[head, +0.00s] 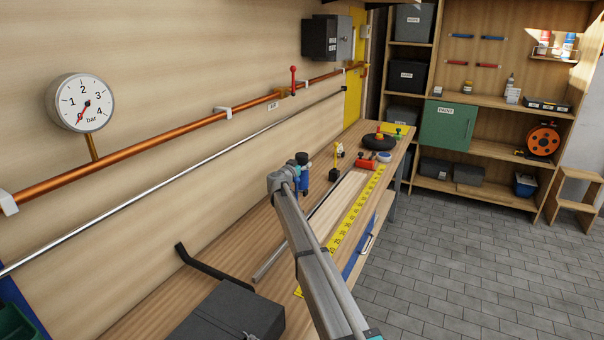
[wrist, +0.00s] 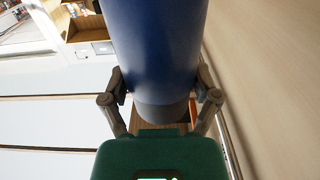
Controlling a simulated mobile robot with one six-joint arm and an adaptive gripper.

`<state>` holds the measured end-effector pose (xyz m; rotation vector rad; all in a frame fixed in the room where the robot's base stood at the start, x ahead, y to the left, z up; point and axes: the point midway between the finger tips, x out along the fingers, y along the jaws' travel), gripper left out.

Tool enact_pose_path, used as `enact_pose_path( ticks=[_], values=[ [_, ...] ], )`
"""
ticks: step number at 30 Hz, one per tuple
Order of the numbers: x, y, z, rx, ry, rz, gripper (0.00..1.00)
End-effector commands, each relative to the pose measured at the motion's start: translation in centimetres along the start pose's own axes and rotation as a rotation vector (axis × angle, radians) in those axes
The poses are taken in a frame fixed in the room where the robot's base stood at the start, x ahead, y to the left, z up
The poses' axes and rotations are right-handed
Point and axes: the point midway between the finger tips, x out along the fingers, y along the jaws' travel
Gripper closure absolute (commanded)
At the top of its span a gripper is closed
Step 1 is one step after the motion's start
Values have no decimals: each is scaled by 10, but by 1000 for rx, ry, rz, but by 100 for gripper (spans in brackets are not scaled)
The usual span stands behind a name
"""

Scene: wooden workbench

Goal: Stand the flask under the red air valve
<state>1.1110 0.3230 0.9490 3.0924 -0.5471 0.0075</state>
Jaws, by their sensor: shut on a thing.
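The blue flask (head: 304,178) with a dark cap shows just beyond the end of my arm in the head view, looking roughly upright. In the wrist view the blue flask (wrist: 155,45) fills the top middle. My gripper (wrist: 160,78) is shut on it, one finger on each side. The red air valve (head: 293,79) is a red lever on the copper pipe along the wall. In the head view the flask appears below the valve and slightly right. My arm hides the flask's lower end, so I cannot tell whether it touches the bench.
A yellow measuring tape (head: 352,218) lies along the workbench (head: 228,240). A black case (head: 228,318) and a dark bar (head: 210,266) are nearer. Beyond the flask stand a small yellow-and-black item (head: 338,160), a red item (head: 366,164) and a black disc (head: 378,142).

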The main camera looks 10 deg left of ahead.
Motion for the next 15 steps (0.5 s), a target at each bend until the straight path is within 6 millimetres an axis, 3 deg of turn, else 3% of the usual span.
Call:
enact_pose_path(
  ticks=[9, 15],
  values=[
    [-1, -1, 27, -1, 1, -1, 82],
    [-1, -1, 35, -1, 1, -1, 82]
  ],
)
